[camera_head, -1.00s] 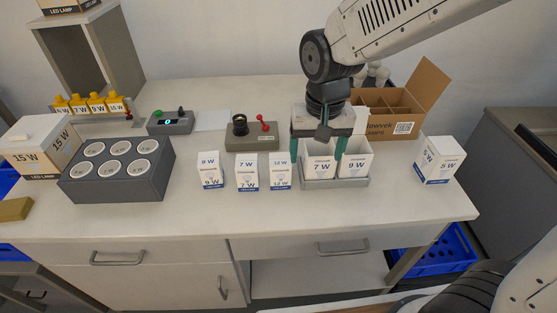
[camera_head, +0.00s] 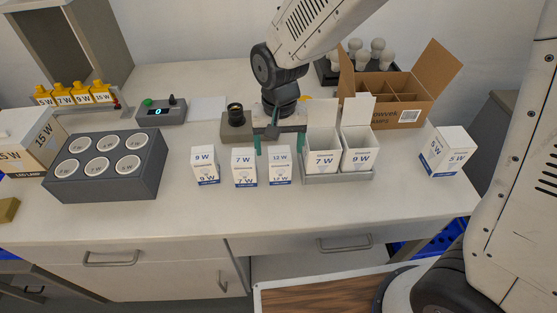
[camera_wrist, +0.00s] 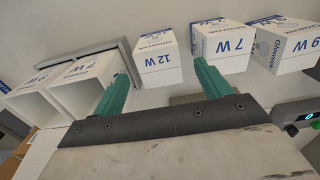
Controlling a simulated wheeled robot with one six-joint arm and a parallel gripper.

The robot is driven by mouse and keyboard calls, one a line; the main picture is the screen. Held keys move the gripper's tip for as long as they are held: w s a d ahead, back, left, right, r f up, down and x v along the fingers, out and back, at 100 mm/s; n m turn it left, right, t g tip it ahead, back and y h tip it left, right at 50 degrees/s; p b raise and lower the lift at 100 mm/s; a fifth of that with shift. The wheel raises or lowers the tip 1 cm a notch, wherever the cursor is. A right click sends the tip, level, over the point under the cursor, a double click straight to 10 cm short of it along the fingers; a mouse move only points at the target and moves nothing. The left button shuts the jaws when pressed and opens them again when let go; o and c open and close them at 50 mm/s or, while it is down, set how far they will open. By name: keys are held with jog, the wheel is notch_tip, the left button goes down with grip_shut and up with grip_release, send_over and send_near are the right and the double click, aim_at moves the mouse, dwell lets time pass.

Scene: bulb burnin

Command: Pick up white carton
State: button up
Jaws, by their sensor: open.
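Several white cartons are in view, and I cannot tell which one the task means. Small closed ones marked 9 W (camera_head: 205,166), 7 W (camera_head: 244,168) and 12 W (camera_head: 280,167) stand in a row. Two open-topped ones, 7 W (camera_head: 322,158) and 9 W (camera_head: 360,152), stand in a grey tray (camera_head: 338,179). A 5 W carton (camera_head: 447,152) stands at the right. My gripper (camera_head: 279,148) is open and empty above and behind the 12 W carton. In the wrist view, the 12 W carton (camera_wrist: 158,62) lies ahead, between the lines of my fingers (camera_wrist: 160,72).
A grey block with round sockets (camera_head: 107,188) and a large 15 W carton (camera_head: 28,143) stand at left. A display box (camera_head: 160,112) and a partly hidden switch box (camera_head: 233,130) are behind. A cardboard box (camera_head: 400,100) stands back right. The table front is clear.

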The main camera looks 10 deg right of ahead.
aim_at(280, 164)
notch_tip(280, 164, down, 8)
jog(key=shift+r, duration=0.25)
jog(key=c, duration=1.1)
jog(key=shift+r, duration=0.2)
